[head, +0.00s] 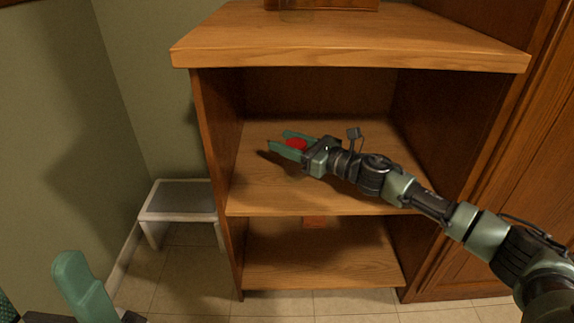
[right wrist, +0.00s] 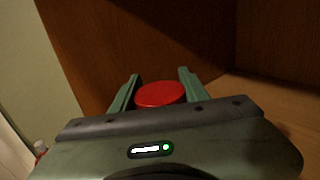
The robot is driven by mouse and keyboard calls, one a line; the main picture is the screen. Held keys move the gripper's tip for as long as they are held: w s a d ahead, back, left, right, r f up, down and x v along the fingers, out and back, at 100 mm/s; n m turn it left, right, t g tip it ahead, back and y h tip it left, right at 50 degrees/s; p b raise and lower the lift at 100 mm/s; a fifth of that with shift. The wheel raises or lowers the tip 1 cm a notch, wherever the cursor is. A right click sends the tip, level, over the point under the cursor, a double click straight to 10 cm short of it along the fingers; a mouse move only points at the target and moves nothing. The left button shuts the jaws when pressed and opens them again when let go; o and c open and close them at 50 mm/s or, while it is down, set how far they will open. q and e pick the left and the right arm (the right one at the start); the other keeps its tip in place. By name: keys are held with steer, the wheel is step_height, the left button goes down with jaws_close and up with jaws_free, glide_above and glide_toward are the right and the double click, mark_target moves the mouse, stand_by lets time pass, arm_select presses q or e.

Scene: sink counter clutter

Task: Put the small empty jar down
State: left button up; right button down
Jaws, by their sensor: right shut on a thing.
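The small jar shows as a round red lid or top (head: 296,144) between the fingers of my right gripper (head: 287,142). In the right wrist view the same red jar top (right wrist: 160,94) sits between the two green fingers (right wrist: 157,88). My right gripper is shut on it, inside the upper bay of a wooden shelf unit, over the middle shelf board (head: 300,195). The jar's body is hidden, so I cannot tell whether its base touches the board. Part of my left gripper (head: 75,285) shows at the bottom left; its finger opening is unclear.
The unit's wooden top (head: 350,45) overhangs my right gripper, with side walls to left and right. The board around the gripper looks bare. A small grey-topped white stool (head: 180,198) stands left.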

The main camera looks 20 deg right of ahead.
step_height(320, 180, down, 5)
steer(key=shift+r+b, duration=0.1)
steer(key=shift+b, duration=0.95)
steer(key=shift+r, duration=0.1)
steer(key=c, duration=0.7)
jaws_free()
steer(key=shift+c, duration=0.2)
